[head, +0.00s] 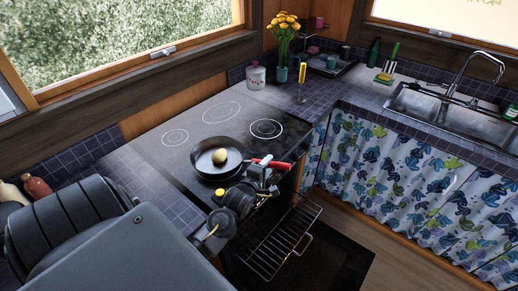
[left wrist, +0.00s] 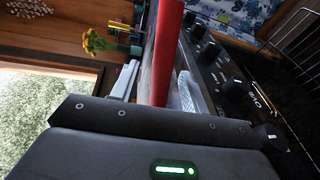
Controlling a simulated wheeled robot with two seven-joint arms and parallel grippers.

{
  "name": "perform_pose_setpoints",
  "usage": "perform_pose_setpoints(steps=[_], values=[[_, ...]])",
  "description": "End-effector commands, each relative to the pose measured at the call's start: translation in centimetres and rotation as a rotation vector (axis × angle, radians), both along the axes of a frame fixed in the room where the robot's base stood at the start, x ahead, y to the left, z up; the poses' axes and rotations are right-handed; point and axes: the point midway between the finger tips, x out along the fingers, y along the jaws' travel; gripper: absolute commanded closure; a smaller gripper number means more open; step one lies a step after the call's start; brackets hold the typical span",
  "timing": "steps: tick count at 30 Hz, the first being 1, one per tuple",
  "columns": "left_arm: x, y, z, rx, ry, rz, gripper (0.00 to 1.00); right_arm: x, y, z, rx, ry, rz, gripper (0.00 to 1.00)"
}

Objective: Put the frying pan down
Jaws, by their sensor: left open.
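The dark frying pan (head: 206,164) with a red handle (head: 279,165) is on the black stovetop, over its front part, and looks level. A round yellow item (head: 220,156) lies in the pan. The pan's handle points right, over the stove's front edge. My left gripper (head: 264,172) is at the handle with its jaws open. In the left wrist view the red handle (left wrist: 163,50) passes between the two fingers of the gripper (left wrist: 160,88); whether either finger touches it I cannot tell. My right gripper is not in view.
The stovetop (head: 190,118) has free room behind the pan. A white canister (head: 256,76) and a vase of yellow flowers (head: 283,50) stand at the back. The oven door is open below, with a rack (head: 283,240) showing. A sink (head: 450,108) is at the right.

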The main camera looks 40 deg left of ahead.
Motion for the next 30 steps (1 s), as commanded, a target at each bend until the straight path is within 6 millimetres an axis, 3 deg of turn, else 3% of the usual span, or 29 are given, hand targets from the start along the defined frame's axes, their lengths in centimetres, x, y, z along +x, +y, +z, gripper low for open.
perform_pose_setpoints(steps=[9,15,30], values=[[-6.5,-1.4,0.7,-0.001,0.001,0.000,0.54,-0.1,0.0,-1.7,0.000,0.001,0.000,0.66],[-9.0,-2.0,1.2,0.000,0.000,0.001,0.54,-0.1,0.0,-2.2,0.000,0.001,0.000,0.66],[-9.7,-2.2,1.5,0.004,0.002,-0.001,0.54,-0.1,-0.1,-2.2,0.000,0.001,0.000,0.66]])
